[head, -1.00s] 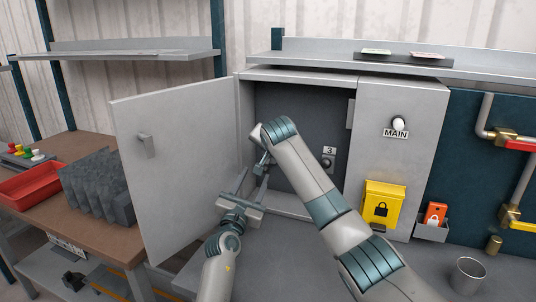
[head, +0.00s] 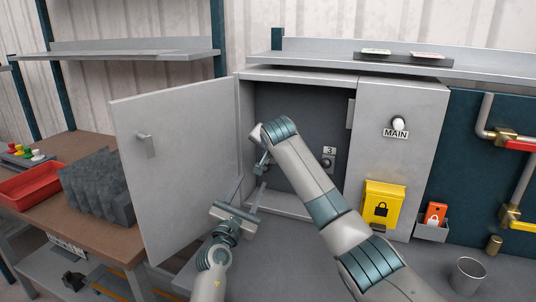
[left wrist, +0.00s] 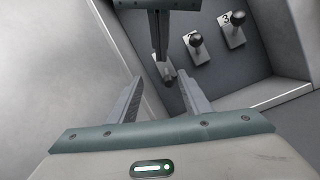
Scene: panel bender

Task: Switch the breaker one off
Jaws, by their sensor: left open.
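The grey cabinet (head: 300,84) stands open with the breakers inside. In the left wrist view, breaker three (left wrist: 234,30) and breaker two (left wrist: 195,42) show dark round-knobbed levers on pale plates. A further breaker (left wrist: 167,73), at the place of breaker one, is partly hidden behind my right gripper (left wrist: 161,50). The right gripper's fingers look shut together, with tips close to that breaker; I cannot tell whether they touch. My left gripper (head: 250,193) is open and empty, low at the cabinet's opening. In the head view my right arm hides breakers one and two.
The cabinet door (head: 180,170) is swung open to the left, beside my left gripper. A red tray (head: 30,184) sits on the left bench. A metal cup (head: 467,275) stands at the front right.

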